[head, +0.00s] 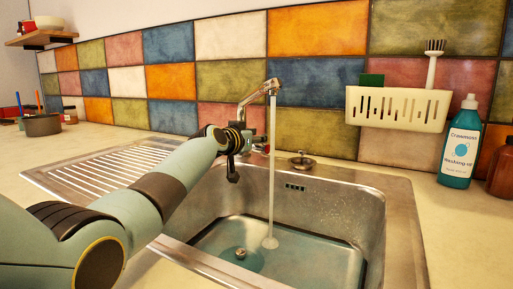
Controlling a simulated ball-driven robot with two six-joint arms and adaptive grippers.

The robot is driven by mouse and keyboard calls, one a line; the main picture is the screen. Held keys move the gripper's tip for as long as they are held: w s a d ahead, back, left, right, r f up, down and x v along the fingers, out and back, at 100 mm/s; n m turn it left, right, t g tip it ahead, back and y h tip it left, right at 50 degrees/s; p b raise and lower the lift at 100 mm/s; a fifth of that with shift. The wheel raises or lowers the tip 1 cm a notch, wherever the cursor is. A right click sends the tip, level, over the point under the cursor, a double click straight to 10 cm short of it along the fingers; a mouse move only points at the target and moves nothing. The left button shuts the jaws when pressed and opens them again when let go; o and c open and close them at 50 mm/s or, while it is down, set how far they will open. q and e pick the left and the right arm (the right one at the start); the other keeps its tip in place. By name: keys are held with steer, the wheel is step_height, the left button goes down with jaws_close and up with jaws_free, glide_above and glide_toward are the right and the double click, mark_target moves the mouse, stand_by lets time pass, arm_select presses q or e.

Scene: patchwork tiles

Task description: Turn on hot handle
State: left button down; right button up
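The chrome faucet (252,101) stands at the back of the sink. A stream of water (271,170) falls from its spout into the basin. A round metal tap handle (302,161) shows on the rim right of the stream, with no gripper near it. My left gripper (243,158) is at the faucet's base, left of the stream. Any handle on that left side is hidden behind my gripper and wrist. I cannot tell whether the gripper's fingers are open or touching anything. My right gripper is out of view.
The steel sink (400,220) holds shallow water, with a ribbed drainboard (105,170) on its left. A cream caddy (397,108) with a brush hangs on the tiled wall. A teal soap bottle (460,150) and a brown bottle (502,172) stand right. A grey pot (42,125) stands far left.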

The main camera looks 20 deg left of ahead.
arm_select(q)
steer(key=c, duration=1.1)
jaws_free()
steer(key=shift+d, duration=0.1)
steer(key=v, duration=1.2)
steer(key=shift+f, duration=0.1)
